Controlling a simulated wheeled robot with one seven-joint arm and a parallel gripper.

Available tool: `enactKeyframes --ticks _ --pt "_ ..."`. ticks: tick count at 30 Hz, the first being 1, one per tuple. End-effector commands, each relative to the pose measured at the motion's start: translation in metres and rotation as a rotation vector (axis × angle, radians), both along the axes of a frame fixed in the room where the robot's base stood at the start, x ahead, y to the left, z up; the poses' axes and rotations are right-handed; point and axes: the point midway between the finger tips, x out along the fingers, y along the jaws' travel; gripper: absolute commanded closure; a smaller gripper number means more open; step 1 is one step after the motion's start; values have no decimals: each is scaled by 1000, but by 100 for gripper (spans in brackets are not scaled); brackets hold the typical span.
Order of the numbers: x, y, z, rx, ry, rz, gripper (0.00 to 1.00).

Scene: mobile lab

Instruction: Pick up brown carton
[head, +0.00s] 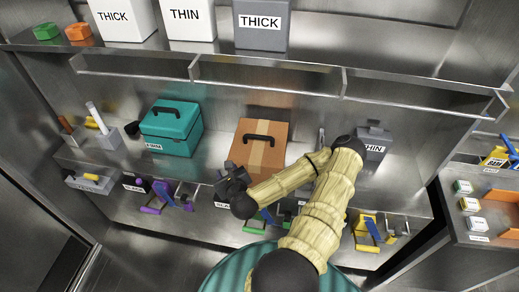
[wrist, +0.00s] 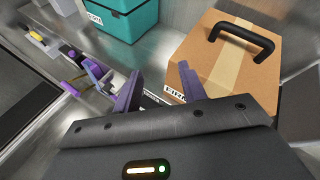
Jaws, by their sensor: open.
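The brown carton (head: 261,145) is a box with a pale tape strip and a black handle on top. It stands upright on the metal counter in the middle of the head view. In the wrist view the carton (wrist: 230,70) is at the upper right, with its black handle (wrist: 240,35) facing up and a partly hidden label low on its front. My gripper (head: 232,178) is in front of the carton, at its lower left. In the wrist view its two purple-grey fingers (wrist: 160,88) are apart with nothing between them. They do not hold the carton.
A teal case (head: 171,128) with a handle stands left of the carton. A divided metal shelf (head: 265,78) runs above. Tools hang along the counter's front edge, including purple ones (head: 160,196).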

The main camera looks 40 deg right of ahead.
Motion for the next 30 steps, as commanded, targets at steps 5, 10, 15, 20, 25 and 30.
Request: enactKeyframes --ticks 5,10,15,20,25,30 --pt "-20 -47 20 205 -118 -335 59" --pt "-29 -63 23 266 -161 -446 59" --pt "-29 -63 22 265 -161 -445 59" --pt "-28 -63 21 263 -160 -443 59" --pt "-24 -66 15 261 -161 -443 59" --pt "-18 -70 12 259 -161 -442 59"
